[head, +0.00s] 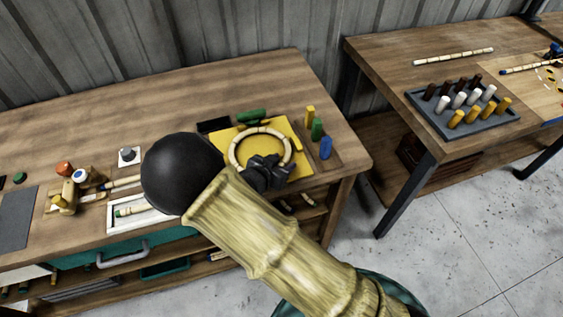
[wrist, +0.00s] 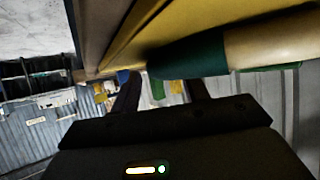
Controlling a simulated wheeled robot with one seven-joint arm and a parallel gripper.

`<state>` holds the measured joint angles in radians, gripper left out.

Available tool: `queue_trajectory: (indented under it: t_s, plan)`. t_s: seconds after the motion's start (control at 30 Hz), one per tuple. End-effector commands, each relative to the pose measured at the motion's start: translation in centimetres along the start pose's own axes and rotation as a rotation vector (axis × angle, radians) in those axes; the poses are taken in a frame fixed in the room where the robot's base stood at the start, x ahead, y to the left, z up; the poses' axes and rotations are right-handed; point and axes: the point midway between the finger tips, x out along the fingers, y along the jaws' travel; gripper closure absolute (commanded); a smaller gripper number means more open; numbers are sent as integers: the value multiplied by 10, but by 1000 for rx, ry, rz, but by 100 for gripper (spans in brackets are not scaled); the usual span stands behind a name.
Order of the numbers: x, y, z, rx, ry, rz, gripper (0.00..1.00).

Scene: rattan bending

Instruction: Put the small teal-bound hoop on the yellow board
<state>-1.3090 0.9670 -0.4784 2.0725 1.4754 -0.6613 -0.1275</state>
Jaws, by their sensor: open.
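The pale rattan hoop (head: 235,146) appears to lie flat over the yellow board (head: 299,168) on the left workbench. Its teal binding (wrist: 190,57) shows close up in the wrist view, beside the pale rattan (wrist: 275,40); my gripper hides it in the head view. My gripper (head: 266,168) is at the hoop's near side, over the board's front part. In the wrist view its two dark fingers (wrist: 163,88) are apart, with the teal binding close by their tips. I cannot tell whether the fingers still touch the hoop. The yellow board (wrist: 180,20) also fills the wrist view's top.
Yellow, green and blue pegs (head: 317,129) stand right of the board. A green piece (head: 251,116) lies behind it. A white tray (head: 122,226) and small tools are at the left. A second bench holds a grey peg tray (head: 430,107).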

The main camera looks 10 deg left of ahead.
Motion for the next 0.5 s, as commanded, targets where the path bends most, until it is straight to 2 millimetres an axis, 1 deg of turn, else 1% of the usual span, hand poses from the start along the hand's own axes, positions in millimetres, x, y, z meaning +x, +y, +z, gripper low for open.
queue_trajectory:
  t_s: [0.17, 0.27, 0.5]
  plan:
    - [-17, -1, 0, 1, -2, -3, 55]
    - [-34, -1, 0, 2, -2, -5, 55]
    - [-82, -1, 0, 3, -2, -4, 55]
